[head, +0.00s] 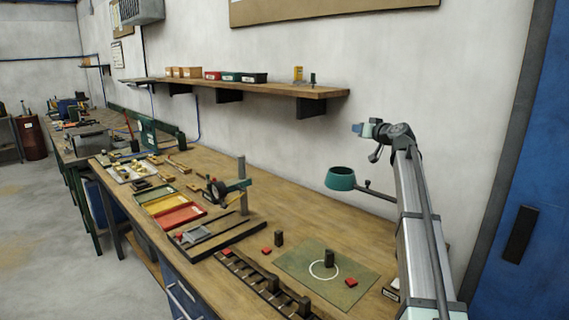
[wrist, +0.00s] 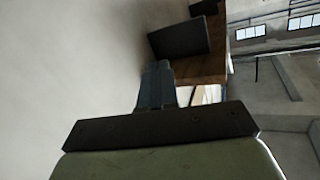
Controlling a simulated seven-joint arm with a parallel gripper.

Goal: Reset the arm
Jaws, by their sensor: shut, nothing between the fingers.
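My gripper (head: 358,128) is up in the air at the right in the head view, in front of the wall and well above the bench. It points left, along the wall. Its fingers are shut with nothing between them; they also show in the wrist view (wrist: 156,85), with the wall, a shelf bracket and distant windows beyond. My silver arm rises at the right edge of the bench.
The wooden bench (head: 215,160) runs along the wall under a shelf (head: 290,90). A teal cup-shaped thing (head: 341,180) on a dark rod stands below my gripper. A green mat (head: 345,290), a dark rack (head: 245,276), coloured trays (head: 180,217) and a small drill stand (head: 242,185) occupy the bench.

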